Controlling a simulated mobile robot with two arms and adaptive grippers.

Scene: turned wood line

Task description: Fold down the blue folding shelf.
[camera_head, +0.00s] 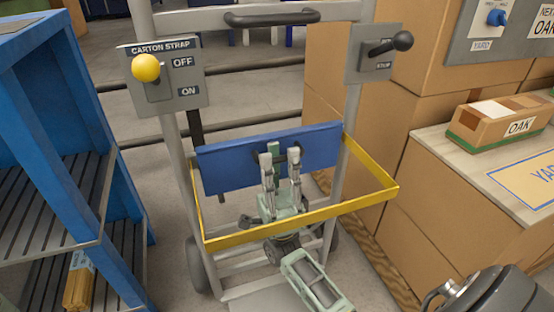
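The blue folding shelf (225,168) stands roughly upright across the grey frame of a hand cart. My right gripper (281,157) reaches up to the front of the shelf from below, inside the yellow strap. Its two fingers are parallel with a gap between them. A small dark part shows between the fingertips at the shelf's face, and I cannot tell whether the fingers press on it. The fingers hide part of the shelf's lower middle. My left gripper is not in view.
A yellow strap (330,211) loops in front of the shelf around my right gripper. The cart's left post carries a carton strap switch panel (188,91) with a yellow knob. A blue rack (45,130) stands left; cardboard boxes (440,125) and a counter stand close on the right.

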